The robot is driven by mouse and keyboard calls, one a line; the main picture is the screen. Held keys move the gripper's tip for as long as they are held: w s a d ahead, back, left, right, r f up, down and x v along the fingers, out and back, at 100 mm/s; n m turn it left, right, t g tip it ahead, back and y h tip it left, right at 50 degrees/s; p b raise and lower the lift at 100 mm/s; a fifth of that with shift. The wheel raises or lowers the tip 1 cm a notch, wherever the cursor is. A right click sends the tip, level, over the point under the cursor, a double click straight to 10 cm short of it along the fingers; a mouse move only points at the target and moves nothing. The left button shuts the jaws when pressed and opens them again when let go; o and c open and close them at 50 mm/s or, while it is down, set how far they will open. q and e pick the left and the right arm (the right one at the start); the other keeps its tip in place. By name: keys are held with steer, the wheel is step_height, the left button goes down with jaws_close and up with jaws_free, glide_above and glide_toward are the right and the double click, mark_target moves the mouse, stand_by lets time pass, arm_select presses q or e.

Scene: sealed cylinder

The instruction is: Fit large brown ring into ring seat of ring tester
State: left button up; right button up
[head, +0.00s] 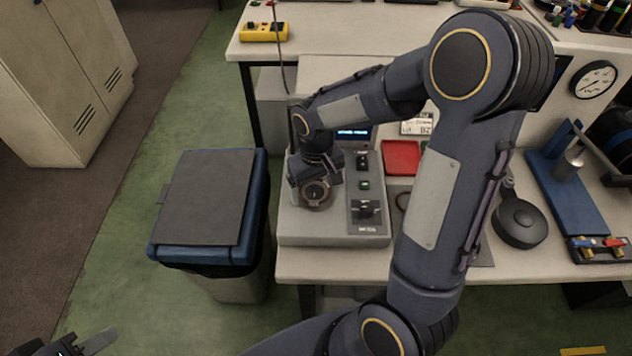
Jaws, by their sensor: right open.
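The ring tester (300,232) is a grey box at the front left of the workbench, with a dark control strip and a small lit display. My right gripper (316,187) is open, pointing down over the tester's left part. A brown ring (317,205) shows just below and between the fingers, at the ring seat. The gripper hides part of it, so I cannot tell whether it sits fully in the seat. My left gripper (88,346) is at the bottom left, far from the tester and partly cut off; its opening cannot be judged.
A bin with a dark lid (205,195) stands left of the bench. A black round tool (519,221) and a blue stand (572,190) are further right.

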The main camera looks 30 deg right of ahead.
steer(key=shift+r+p, duration=0.4)
steer(key=shift+r, duration=0.3)
step_height(320, 180, up, 11)
steer(key=s+a+t+y, duration=0.2)
steer(key=s, duration=0.6)
steer(key=s+a+m+t+y, duration=0.1)
steer(key=s+a+t, duration=0.1)
steer(key=s, duration=0.6)
steer(key=shift+s+a+r+t+y, duration=0.15)
steer(key=shift+s+r+t+y, duration=0.25)
steer(key=shift+t, duration=0.4)
steer(key=shift+w, duration=0.1)
